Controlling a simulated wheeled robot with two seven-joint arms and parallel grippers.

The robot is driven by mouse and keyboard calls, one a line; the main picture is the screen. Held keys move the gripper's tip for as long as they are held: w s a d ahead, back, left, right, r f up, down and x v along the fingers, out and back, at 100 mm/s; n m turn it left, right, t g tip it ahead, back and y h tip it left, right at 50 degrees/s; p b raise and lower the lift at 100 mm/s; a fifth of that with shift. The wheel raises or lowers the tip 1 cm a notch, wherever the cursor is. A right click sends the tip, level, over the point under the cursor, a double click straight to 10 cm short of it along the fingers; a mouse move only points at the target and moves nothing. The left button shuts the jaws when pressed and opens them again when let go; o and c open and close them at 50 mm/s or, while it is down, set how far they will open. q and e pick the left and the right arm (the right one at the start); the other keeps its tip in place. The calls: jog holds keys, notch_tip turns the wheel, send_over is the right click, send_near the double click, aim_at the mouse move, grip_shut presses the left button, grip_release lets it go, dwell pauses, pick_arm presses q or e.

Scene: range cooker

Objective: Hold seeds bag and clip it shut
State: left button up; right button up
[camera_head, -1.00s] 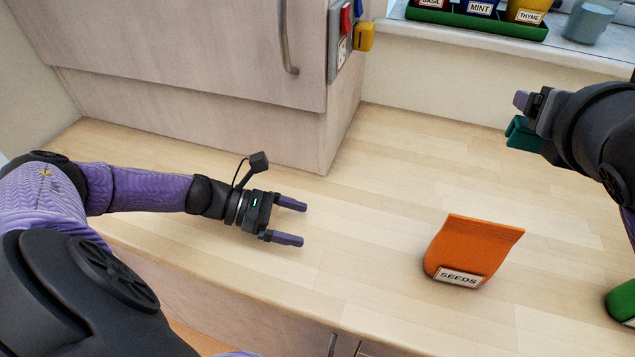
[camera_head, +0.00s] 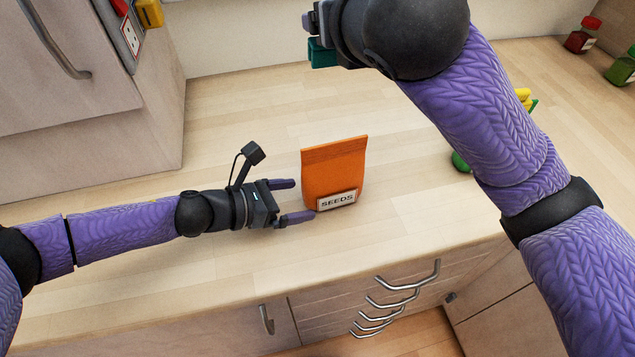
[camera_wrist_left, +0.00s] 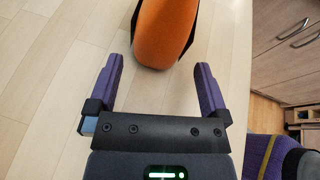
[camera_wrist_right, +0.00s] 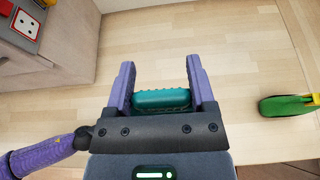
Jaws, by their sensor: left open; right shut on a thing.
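The orange seeds bag (camera_head: 333,172) stands upright on the wooden counter, with a white SEEDS label on its lower front. My left gripper (camera_head: 290,204) is open beside the bag's left side, its fingertips close to it. In the left wrist view the bag (camera_wrist_left: 167,30) is just ahead of and between the open fingers (camera_wrist_left: 157,78); I cannot tell whether they touch it. My right gripper (camera_wrist_right: 157,88) is shut on a teal clip (camera_wrist_right: 162,99). In the head view the clip (camera_head: 321,52) is above the far part of the counter, behind the bag.
Spice jars (camera_head: 583,36) stand at the back right. A green item (camera_wrist_right: 290,105) lies right of the bag, partly hidden by my right arm. The counter between is clear.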

aim_at(319, 191)
pick_arm(q)
jog(key=w+d, duration=0.1)
jog(key=d, duration=0.1)
jog(key=w+d, duration=0.1)
jog(key=d, duration=0.1)
jog(key=shift+w+f, duration=0.1)
jog(key=shift+w+d+f, duration=0.1)
jog(key=shift+d+f, duration=0.05)
jog(key=shift+d, duration=0.05)
grip_shut()
pick_arm(e)
notch_tip(319, 191, down, 13)
jog(key=shift+n+y, duration=0.3)
jog(key=shift+n, duration=0.1)
